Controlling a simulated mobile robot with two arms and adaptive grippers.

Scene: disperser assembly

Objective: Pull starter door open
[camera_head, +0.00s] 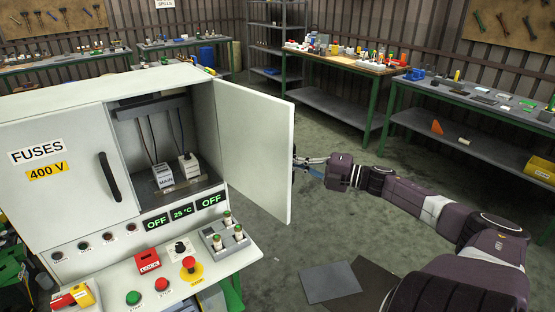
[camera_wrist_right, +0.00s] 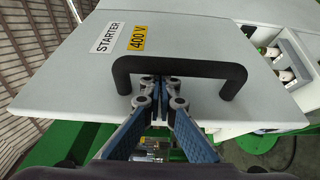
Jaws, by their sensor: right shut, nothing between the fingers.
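The starter door (camera_head: 252,148) stands swung wide open on the right side of the white cabinet (camera_head: 60,130). In the right wrist view the door's outer face (camera_wrist_right: 210,40) shows its STARTER and 400 V labels and a black handle (camera_wrist_right: 185,67). My right gripper (camera_wrist_right: 160,84) is shut and empty at the handle. Its fingertips lie between the handle's two legs, overlapping the bar; whether they touch it is unclear. In the head view the right gripper (camera_head: 305,162) is beside the door's far edge, partly hidden by it. My left gripper is out of view.
The FUSES door (camera_head: 65,165) is closed, with its own black handle (camera_head: 109,177). Two switches, one labelled MAIN (camera_head: 164,178), stand inside the open compartment. A control panel (camera_head: 165,275) juts out below. Workbenches (camera_head: 345,65) line the walls; floor right of the door is mostly clear.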

